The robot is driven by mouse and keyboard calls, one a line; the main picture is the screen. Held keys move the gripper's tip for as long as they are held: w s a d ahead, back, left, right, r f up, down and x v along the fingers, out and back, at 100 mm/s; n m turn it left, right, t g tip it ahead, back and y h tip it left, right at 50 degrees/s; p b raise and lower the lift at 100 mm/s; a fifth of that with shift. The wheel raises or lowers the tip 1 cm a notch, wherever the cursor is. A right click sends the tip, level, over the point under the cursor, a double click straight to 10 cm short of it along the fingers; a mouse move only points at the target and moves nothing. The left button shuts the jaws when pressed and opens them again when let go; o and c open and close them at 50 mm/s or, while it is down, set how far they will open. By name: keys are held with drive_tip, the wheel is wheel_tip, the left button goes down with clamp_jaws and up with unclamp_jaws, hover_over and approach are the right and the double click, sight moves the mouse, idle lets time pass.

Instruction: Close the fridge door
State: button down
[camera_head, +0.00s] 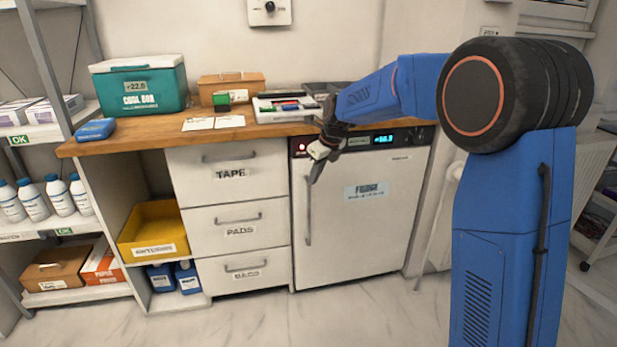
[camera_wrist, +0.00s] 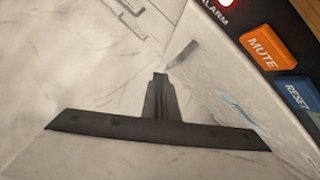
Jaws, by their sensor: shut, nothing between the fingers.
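The fridge (camera_head: 365,215) is a white unit under the right part of the counter, with a "FRIDGE" label on its front. Its door looks flush with the cabinet, and I see no gap along its edges. A grey upright handle (camera_head: 308,215) runs down the door's left side; it also shows in the wrist view (camera_wrist: 183,53). My gripper (camera_head: 316,174) is shut and empty, pointing down in front of the top left of the door, close to the handle's upper end. In the wrist view its closed fingers (camera_wrist: 160,80) show over the floor. Whether it touches the handle I cannot tell.
Above the door is a black panel with a lit display (camera_head: 384,140); an orange MUTE button (camera_wrist: 269,47) and a blue RESET button (camera_wrist: 300,97) show close by. Drawers (camera_head: 228,227) stand left of the fridge. The floor (camera_head: 350,315) in front is clear.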

drive_tip(key=s+r, duration=0.5)
drive_tip(key=r, duration=0.4)
drive_tip(key=s+d+r+n, duration=0.2)
drive_tip(key=s+d+n, duration=0.4)
drive_tip(key=s, duration=0.4)
drive_tip(key=s+d+f+n+h, duration=0.1)
drive_tip(key=s+d+f+n, duration=0.2)
drive_tip(key=s+n, duration=0.4)
drive_tip(key=s+d+f+n+t+h, duration=0.1)
drive_tip(key=s+d+f+n, duration=0.3)
drive_tip(key=s, duration=1.1)
drive_tip(key=s+d+f+n+h, duration=0.1)
drive_tip(key=s+d+f+n, duration=0.3)
drive_tip(key=s+n, duration=0.6)
drive_tip(key=shift+s+d+t, duration=0.3)
drive_tip(key=shift+s+d, duration=0.25)
drive_tip(key=shift+s, duration=0.5)
